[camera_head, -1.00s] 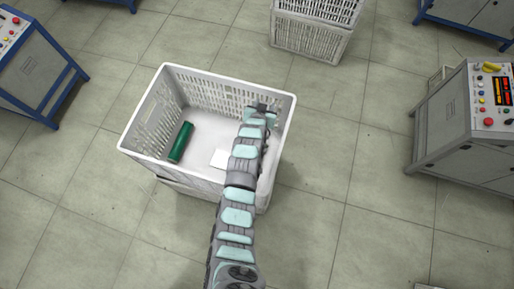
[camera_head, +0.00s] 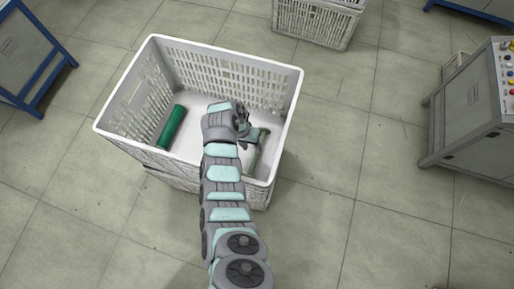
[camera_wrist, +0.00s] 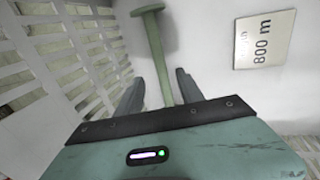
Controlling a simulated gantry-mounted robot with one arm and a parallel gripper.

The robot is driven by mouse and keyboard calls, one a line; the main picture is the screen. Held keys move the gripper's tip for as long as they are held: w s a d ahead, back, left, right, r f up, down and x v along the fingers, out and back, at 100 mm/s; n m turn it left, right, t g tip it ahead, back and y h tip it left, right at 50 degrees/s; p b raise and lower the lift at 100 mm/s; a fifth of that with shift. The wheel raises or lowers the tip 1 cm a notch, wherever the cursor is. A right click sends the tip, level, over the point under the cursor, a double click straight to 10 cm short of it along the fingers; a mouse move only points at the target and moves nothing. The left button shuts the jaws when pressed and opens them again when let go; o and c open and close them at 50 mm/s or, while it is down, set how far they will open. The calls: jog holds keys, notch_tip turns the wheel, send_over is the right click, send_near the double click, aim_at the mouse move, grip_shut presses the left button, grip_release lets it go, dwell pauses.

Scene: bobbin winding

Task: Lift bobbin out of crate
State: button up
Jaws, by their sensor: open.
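The white slatted crate (camera_head: 226,54) stands in the middle of the head view. A dark green bobbin (camera_head: 172,127) lies along its left side, apart from my gripper. My gripper (camera_head: 252,137) is inside the crate, towards the right wall. In the wrist view a pale green bobbin (camera_wrist: 158,50) with a thin shaft and a round flange at its far end lies in front of my gripper (camera_wrist: 160,77). The open fingers are on either side of the shaft, and its near end is hidden by the gripper body. Contact cannot be told.
A card reading "800 m" (camera_wrist: 264,40) lies right of the pale bobbin. The crate's slatted wall (camera_wrist: 75,50) is close on the left of the wrist view. Tiled floor between is free.

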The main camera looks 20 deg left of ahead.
aim_at(256, 153)
jog(key=b+x, duration=0.3)
jog(key=x, duration=0.3)
jog(key=shift+w+f, duration=0.1)
jog(key=shift+f, duration=0.3)
jog(key=shift+w+r, duration=0.1)
jog(key=shift+c, duration=0.7)
grip_shut()
